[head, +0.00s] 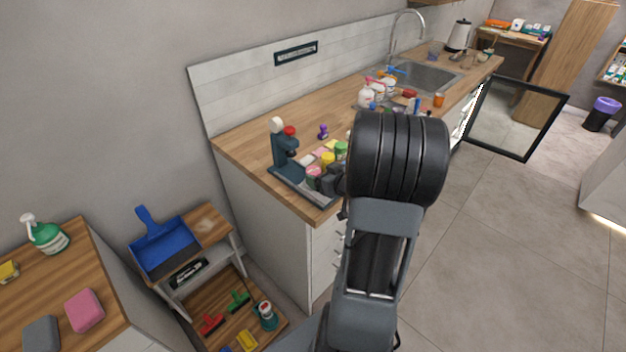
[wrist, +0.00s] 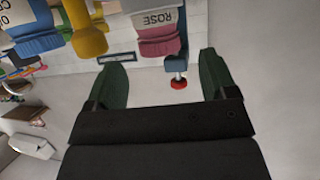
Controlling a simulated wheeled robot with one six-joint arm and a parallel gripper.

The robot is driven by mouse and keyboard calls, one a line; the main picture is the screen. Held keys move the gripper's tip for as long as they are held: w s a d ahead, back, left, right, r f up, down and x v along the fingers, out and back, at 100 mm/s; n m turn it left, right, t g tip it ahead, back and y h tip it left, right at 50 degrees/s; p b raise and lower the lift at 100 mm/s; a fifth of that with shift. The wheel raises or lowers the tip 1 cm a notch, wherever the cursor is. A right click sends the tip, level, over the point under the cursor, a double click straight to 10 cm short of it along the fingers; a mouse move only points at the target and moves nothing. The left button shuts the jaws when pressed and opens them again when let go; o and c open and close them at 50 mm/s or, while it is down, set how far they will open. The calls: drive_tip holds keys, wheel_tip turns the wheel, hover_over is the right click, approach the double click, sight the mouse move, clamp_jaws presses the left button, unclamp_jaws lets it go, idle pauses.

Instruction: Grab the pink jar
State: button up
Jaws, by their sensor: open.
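The pink jar (head: 314,172) stands near the front left corner of the wooden counter, in a group of small coloured jars. It also shows in the wrist view (wrist: 157,32), upside down, with a label reading ROSE. My gripper (wrist: 164,80) is open, with its two dark green fingers wide apart and nothing between them. The pink jar lies ahead of the fingertips, roughly between them across the picture, and looks apart from both. In the head view my arm hides much of the counter to the right of the jar.
A dark microscope-like stand (head: 283,150) rises left of the jar. A yellow jar (head: 327,159) and a green jar (head: 341,148) stand close behind it. A yellow container (wrist: 88,32) and a blue one (wrist: 30,28) show left in the wrist view.

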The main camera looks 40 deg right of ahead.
sight(316, 173)
drive_tip(key=shift+x, duration=2.6)
drive_tip(key=c, duration=1.1)
